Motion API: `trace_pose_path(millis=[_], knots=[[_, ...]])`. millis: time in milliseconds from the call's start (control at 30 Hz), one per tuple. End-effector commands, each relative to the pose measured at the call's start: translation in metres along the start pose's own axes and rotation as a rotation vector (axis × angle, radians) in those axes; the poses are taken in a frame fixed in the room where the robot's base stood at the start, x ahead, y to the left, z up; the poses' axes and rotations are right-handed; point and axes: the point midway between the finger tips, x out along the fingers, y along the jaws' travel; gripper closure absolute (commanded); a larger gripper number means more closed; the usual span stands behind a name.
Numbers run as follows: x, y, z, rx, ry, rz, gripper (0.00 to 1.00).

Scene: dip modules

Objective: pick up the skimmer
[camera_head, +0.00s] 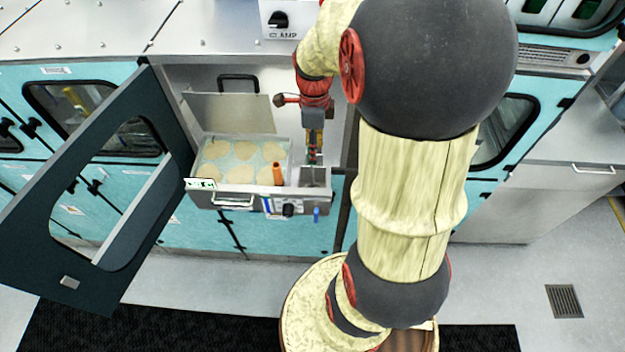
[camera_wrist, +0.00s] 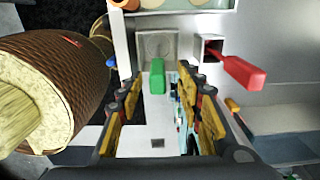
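No skimmer head shows clearly, and I cannot tell which handle belongs to the skimmer. In the wrist view a green handle (camera_wrist: 157,77) stands between the fingers of my gripper (camera_wrist: 158,72), in front of a square metal well (camera_wrist: 150,40). The fingers are spread, with gaps on both sides of the handle. A red handle (camera_wrist: 243,72) sticks out of a small square holder (camera_wrist: 205,42) to the right. In the head view my gripper (camera_head: 313,155) points down over the right end of the pulled-out metal unit (camera_head: 240,201), and its fingertips are small there.
The metal unit holds a tray with several pale round discs (camera_head: 243,150). An upright orange cylinder (camera_head: 278,174) stands at its front edge. A dark framed door (camera_head: 150,85) hangs open on the left. Teal cabinets (camera_head: 290,232) line the back; the floor in front is partly clear.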

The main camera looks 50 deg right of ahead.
Motion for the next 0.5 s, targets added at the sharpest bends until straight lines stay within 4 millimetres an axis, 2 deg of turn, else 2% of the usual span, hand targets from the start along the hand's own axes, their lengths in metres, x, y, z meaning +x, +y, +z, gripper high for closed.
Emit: trace_pose_path(millis=[300, 500], knots=[[0.041, 0.003, 0.003, -0.002, 0.001, 0.002, 0.64], [0.051, 0.002, 0.003, -0.002, 0.0, 0.0, 0.64]])
